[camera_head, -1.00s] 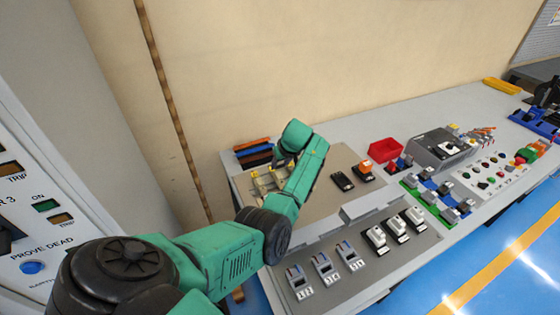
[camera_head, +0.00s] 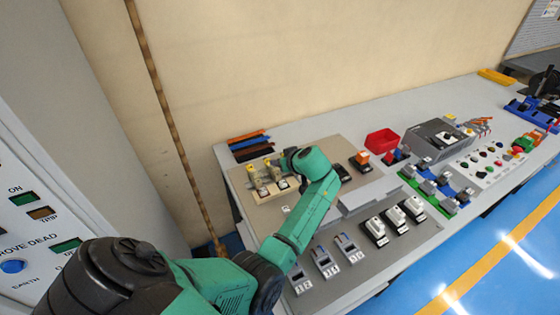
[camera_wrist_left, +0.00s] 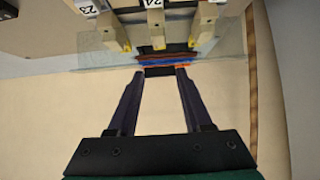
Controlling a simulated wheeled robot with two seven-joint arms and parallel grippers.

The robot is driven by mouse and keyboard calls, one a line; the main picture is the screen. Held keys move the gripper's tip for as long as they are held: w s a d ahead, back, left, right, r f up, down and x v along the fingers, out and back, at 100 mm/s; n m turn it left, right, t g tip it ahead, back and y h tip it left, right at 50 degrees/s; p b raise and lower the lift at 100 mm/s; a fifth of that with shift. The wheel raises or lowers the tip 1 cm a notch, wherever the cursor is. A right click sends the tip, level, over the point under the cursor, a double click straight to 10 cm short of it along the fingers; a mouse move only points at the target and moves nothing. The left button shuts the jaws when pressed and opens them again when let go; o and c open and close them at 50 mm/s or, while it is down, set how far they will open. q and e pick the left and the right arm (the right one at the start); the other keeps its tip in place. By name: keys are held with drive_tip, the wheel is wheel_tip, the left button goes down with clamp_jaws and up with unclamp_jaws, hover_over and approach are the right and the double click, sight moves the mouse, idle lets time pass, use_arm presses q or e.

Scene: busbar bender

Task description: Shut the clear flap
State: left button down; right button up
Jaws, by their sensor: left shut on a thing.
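The clear flap (camera_wrist_left: 225,52) is a see-through panel across the upper part of the left wrist view, in front of the cream posts (camera_wrist_left: 110,32) with number labels. A small black piece (camera_wrist_left: 160,72) sits at its middle edge. My left gripper (camera_wrist_left: 160,75) is shut on this black piece, one dark finger on each side. In the head view the same posts (camera_head: 262,188) stand on a beige board, beside my left wrist. My wrist hides the fingers there, and the flap is hard to make out. My right gripper is not in view.
Coloured bars (camera_head: 250,146) lie behind the beige board (camera_head: 285,212). To the right are black and orange blocks (camera_head: 362,160), a red bin (camera_head: 382,141) and a grey box (camera_head: 436,140). Several switches (camera_head: 394,217) line the front panel. A grey cabinet (camera_head: 100,130) stands at the left.

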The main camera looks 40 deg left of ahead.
use_arm(q)
drive_tip(key=shift+s+d+f, duration=0.15)
drive_tip(key=shift+d+f, duration=0.15)
drive_tip(key=shift+f, duration=0.05)
